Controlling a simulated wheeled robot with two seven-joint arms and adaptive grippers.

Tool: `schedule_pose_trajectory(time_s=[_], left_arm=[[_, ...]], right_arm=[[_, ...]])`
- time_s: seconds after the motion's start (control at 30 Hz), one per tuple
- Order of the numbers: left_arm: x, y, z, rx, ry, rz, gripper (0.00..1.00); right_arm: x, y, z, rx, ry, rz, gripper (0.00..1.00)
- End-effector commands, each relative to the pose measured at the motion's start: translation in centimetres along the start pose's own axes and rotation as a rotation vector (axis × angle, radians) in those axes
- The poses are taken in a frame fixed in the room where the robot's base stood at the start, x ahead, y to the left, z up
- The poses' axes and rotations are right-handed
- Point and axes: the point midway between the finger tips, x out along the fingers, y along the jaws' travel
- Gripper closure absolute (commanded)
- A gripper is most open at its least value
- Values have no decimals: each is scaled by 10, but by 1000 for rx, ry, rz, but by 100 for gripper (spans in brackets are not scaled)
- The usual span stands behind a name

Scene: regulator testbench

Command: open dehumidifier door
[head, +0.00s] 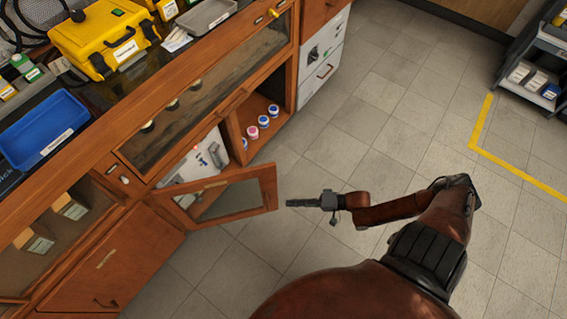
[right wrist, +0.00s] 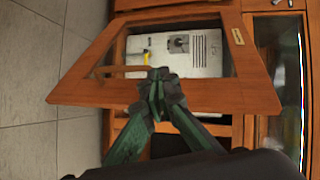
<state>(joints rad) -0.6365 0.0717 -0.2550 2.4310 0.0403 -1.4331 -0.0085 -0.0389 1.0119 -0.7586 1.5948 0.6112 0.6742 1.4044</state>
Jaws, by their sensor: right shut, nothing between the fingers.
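A wooden door with a glass pane (head: 271,190) stands swung outward from the lower cabinet in the head view. In the right wrist view the door frame (right wrist: 115,92) spreads in front of my gripper. A white device (head: 207,158) with dark fittings sits in the cabinet behind the door; it also shows in the right wrist view (right wrist: 200,60), partly behind the frame. My right gripper (head: 290,203) is shut and empty, close to the door's free edge. Its fingertips (right wrist: 160,82) overlap the lower frame there; I cannot tell whether they touch. My left gripper is not in view.
Small pink- and blue-lidded jars (head: 264,122) stand in an open compartment beside the device. A yellow case (head: 95,35) and a blue tray (head: 42,130) sit on the bench top. Tiled floor (head: 370,110) is clear right of the bench. A shelf cart (head: 540,70) stands far right.

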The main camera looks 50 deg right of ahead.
Motion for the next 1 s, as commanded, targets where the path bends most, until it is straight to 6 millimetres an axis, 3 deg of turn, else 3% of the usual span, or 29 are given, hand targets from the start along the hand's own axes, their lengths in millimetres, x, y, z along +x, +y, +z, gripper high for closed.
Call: schedule_pose_trajectory(time_s=[0.03, 0.1, 0.2, 0.3, 0.47, 0.93, 1.0], left_arm=[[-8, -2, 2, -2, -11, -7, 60], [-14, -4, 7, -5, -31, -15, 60], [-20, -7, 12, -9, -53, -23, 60], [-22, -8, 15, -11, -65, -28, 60], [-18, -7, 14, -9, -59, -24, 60], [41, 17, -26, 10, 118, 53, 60], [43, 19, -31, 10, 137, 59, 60]], right_arm=[[-11, -17, -40, 19, 8, -40, 100], [-26, -40, -82, 66, 19, -101, 100], [-45, -68, -126, 112, 24, -168, 100], [-56, -86, -150, 139, 23, -210, 100], [-52, -96, -161, 154, 21, -232, 100], [36, -113, -162, 155, 19, -230, 100], [35, -114, -153, 158, 18, -225, 100]])
